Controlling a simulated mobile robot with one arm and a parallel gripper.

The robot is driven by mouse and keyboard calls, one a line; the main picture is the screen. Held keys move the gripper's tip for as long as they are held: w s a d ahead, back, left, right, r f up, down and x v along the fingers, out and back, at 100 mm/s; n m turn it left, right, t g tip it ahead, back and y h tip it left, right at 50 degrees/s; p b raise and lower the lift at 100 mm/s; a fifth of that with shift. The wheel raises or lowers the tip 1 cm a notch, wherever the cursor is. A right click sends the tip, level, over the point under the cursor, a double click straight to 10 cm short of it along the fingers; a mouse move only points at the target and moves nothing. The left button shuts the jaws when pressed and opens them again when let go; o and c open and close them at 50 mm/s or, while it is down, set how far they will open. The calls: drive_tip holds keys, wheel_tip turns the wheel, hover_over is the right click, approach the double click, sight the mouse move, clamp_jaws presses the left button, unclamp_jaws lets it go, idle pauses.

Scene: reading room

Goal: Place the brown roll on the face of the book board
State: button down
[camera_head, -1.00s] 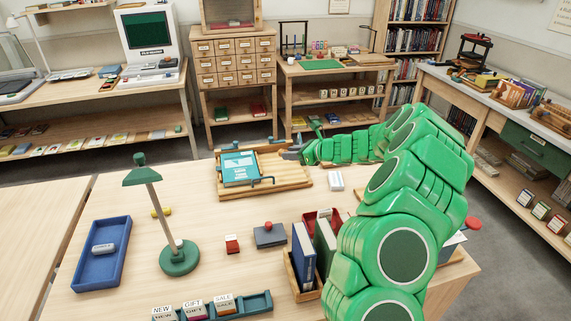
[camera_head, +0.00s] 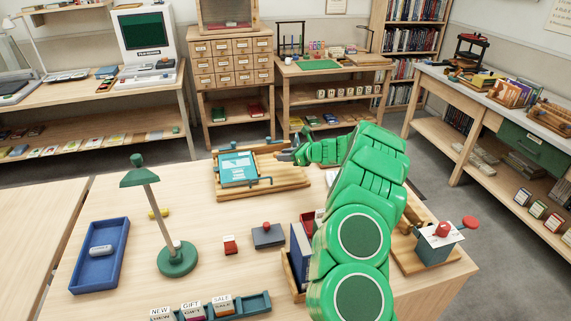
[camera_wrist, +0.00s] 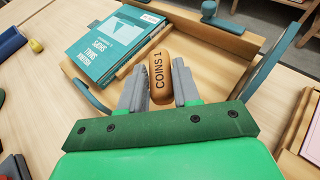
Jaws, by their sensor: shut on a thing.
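The brown roll (camera_wrist: 158,74), lettered "COINS 1", is between the grey fingers of my gripper (camera_wrist: 158,88) in the wrist view. The wooden book board (camera_head: 284,181) lies on the table with a teal book (camera_head: 240,168) on its left part. The book also shows in the wrist view (camera_wrist: 112,44), left of the roll. In the head view my gripper (camera_head: 284,155) is over the right part of the board, right of the book. The roll is over bare board wood in the wrist view; I cannot tell whether it touches. The roll cannot be made out in the head view.
Blue clamp arms (camera_wrist: 287,52) edge the board. A blue tray (camera_head: 82,267) with a pale roll (camera_head: 100,251), a green lamp (camera_head: 177,260), stamps and a row of label blocks stand nearer.

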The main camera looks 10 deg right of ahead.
sight(285, 169)
drive_tip(key=shift+w+d+f, duration=0.1)
drive_tip(key=shift+w+f, duration=0.4)
drive_tip(key=shift+f, duration=0.15)
drive_tip(key=shift+w, duration=0.1)
drive_tip(key=shift+w+f, duration=0.1)
drive_tip(key=shift+f, duration=1.55)
drive_tip(key=shift+f, duration=0.2)
drive_tip(key=c, duration=0.8)
unclamp_jaws()
drive_tip(key=shift+r, duration=0.15)
